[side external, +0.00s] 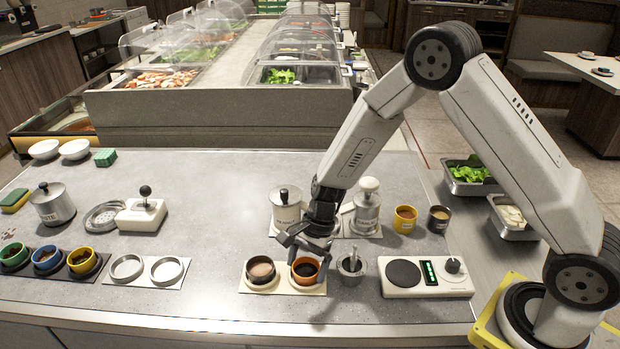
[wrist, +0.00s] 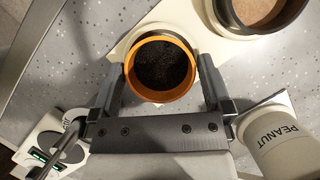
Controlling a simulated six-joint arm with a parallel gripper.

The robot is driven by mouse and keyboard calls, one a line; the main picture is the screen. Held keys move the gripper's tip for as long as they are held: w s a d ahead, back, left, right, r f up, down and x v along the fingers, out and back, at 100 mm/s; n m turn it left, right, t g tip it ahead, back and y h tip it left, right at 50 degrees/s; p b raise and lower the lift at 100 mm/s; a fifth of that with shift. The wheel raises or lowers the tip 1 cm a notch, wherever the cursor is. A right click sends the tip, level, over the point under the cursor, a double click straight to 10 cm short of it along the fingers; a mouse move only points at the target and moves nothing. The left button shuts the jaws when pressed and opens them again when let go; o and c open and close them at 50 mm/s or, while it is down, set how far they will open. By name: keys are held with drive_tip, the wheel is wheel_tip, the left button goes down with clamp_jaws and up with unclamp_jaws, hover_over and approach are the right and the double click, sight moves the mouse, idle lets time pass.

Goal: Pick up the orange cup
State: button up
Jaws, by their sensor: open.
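The orange cup (side external: 305,272) holds dark contents and stands in the right-hand place of a cream two-well holder (side external: 283,289). In the wrist view the orange cup (wrist: 161,96) shows from above, its rim between the two fingers. My gripper (side external: 308,252) is above and around the cup, pointing down. In the wrist view my gripper (wrist: 161,85) is open, one finger on each side of the cup. I cannot tell whether either finger touches it.
A dark cup (side external: 261,271) with brown contents sits beside it on the holder. A small metal pot (side external: 351,268) stands close on the right, then a scale (side external: 425,277). The peanut canister (side external: 286,209) stands behind. A yellow cup (side external: 404,218) is at back right. The front counter edge is clear.

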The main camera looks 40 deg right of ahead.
drive_tip(key=c, duration=1)
drive_tip(key=shift+r, duration=0.15)
drive_tip(key=shift+r, duration=0.8)
drive_tip(key=s+d+r, duration=0.2)
drive_tip(key=s+r, duration=0.9)
drive_tip(key=s, duration=0.2)
drive_tip(key=shift+s+d, duration=0.35)
